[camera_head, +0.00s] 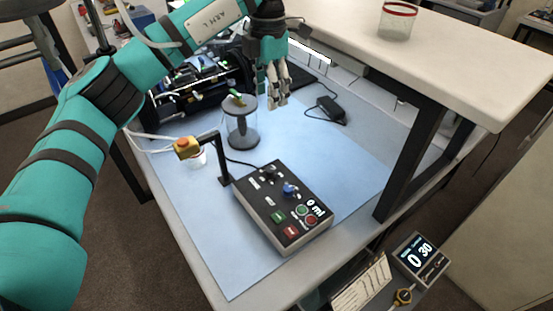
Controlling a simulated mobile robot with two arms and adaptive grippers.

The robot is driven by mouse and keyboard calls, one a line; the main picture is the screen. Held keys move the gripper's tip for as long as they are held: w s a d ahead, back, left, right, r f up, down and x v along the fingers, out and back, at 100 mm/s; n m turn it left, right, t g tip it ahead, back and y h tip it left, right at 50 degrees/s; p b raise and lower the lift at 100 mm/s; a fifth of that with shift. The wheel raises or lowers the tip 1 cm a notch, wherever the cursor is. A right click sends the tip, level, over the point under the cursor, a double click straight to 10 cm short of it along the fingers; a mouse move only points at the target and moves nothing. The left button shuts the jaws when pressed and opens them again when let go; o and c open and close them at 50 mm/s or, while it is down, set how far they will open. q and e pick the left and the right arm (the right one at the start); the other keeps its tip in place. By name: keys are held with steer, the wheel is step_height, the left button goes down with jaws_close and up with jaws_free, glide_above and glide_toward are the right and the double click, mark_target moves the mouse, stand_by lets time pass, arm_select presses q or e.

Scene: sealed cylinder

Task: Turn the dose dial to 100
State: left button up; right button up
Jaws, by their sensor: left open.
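A dark control box (258,208) sits on the blue mat near the table's front. My right gripper is out of view.
A clear cylinder (241,130) on a dark base stands behind the box. A black arm with a yellow-orange head (187,147) rises left of the box. A black adapter (331,110) lies right. A raised white shelf (450,45) borders the right. A lower device (420,259) shows "0 30".

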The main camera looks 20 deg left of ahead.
arm_select(q)
step_height(320, 180, down, 4)
steer(key=s+r+b, duration=0.1)
steer(key=b, duration=0.3)
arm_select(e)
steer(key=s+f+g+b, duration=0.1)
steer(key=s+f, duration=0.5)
arm_select(q)
glide_above(271, 169)
step_height(271, 169, down, 5)
step_height(271, 169, down, 14)
steer(key=p, duration=0.3)
steer(key=shift+f, duration=0.2)
steer(key=shift+f+p, duration=0.3)
steer(key=shift+f, duration=0.1)
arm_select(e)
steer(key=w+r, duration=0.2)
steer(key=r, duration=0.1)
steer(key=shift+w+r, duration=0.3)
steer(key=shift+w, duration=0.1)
arm_select(q)
jaws_close()
